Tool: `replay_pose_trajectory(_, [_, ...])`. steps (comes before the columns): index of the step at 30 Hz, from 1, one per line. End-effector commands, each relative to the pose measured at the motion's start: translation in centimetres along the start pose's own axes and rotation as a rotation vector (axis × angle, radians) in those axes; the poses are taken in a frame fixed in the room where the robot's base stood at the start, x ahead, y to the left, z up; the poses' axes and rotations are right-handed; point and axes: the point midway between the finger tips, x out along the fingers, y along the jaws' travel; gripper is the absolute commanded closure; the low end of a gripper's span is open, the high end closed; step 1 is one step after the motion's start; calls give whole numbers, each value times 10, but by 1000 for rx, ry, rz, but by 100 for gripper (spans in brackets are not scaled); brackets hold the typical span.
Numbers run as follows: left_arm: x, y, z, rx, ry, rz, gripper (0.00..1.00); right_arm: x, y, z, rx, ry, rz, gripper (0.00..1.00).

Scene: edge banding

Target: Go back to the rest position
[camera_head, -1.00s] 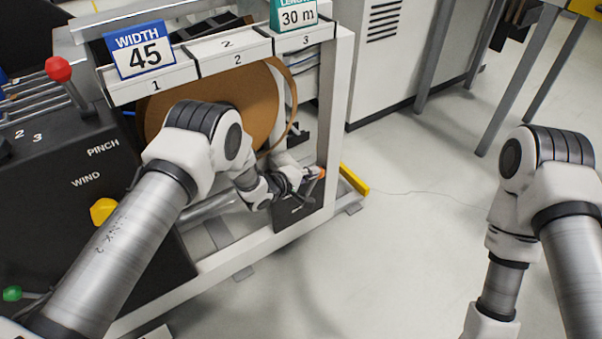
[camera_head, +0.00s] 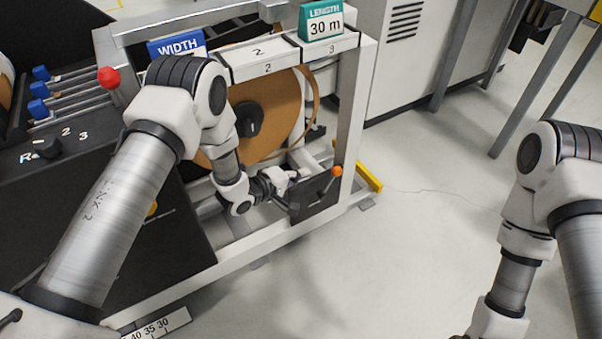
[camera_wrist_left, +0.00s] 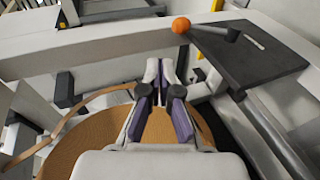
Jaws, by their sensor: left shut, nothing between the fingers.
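My left gripper (camera_head: 290,178) is shut and empty. It is inside the machine's lower frame, to the left of the orange-knobbed lever (camera_head: 337,171) and apart from it.
The white machine frame (camera_head: 352,115) surrounds my left gripper on several sides. The WIDTH sign (camera_head: 175,45) is partly covered by my arm; the LENGTH sign (camera_head: 321,20) reads 30 m. A red knob (camera_head: 108,78) stands at left. Floor (camera_head: 420,230) between the arms is clear.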

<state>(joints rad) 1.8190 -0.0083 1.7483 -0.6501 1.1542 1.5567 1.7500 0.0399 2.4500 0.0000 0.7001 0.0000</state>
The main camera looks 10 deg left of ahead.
Motion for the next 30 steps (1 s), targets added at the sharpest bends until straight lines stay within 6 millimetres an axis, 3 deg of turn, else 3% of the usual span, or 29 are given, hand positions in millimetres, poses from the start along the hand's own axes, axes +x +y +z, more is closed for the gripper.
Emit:
replay_pose_trajectory(8, [0,-3,1,-3,0,-3,100,0,0,0,0,0,0,46])
replay_pose_trajectory(11, [-11,-24,8,-40,1,-45,100,0,0,0,0,0,0,46])
replay_pose_trajectory(13, [-32,-54,19,-101,27,-131,100,0,0,0,0,0,0,46])
replay_pose_trajectory(17, [-101,-132,50,-50,72,-429,100,0,0,0,0,0,0,46])
replay_pose_trajectory(18, [-127,-154,61,3,62,-533,100,0,0,0,0,0,0,46])
replay_pose_trajectory(21, [-191,-192,89,147,-15,-768,100,0,0,0,0,0,0,46])
replay_pose_trajectory(27, [-291,-222,133,438,-309,-1069,100,0,0,0,0,0,0,46])
replay_pose_trajectory(30, [-316,-226,143,583,-464,-1121,100,0,0,0,0,0,0,46])
